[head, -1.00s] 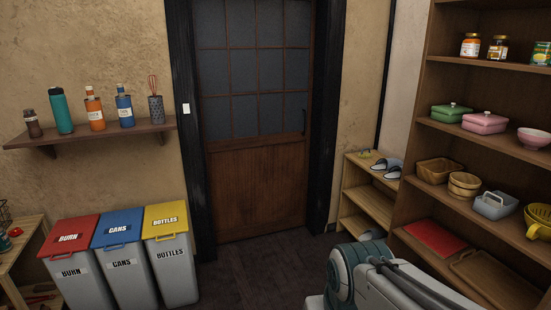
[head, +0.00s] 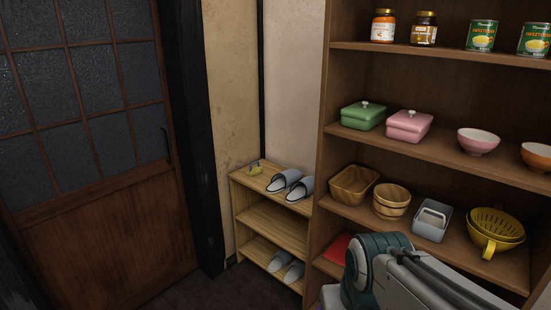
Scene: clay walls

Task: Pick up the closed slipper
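A small wooden rack (head: 262,218) stands in the corner between the door and the tall shelf. Two dark blue-grey slippers with pale insoles lie side by side on its top board, a left one (head: 283,181) and a right one (head: 300,189). On its lowest board lie two plainer grey-blue slippers, a left one (head: 279,261) and a right one (head: 293,272). I cannot tell for certain which is the closed one. Part of my arm shows at the bottom right, but my gripper is out of view.
The tall shelf (head: 323,160) on the right holds jars, tins, lidded dishes, bowls, baskets and a yellow colander (head: 494,228). A wooden door (head: 100,230) is at left. Dark floor shows before the rack.

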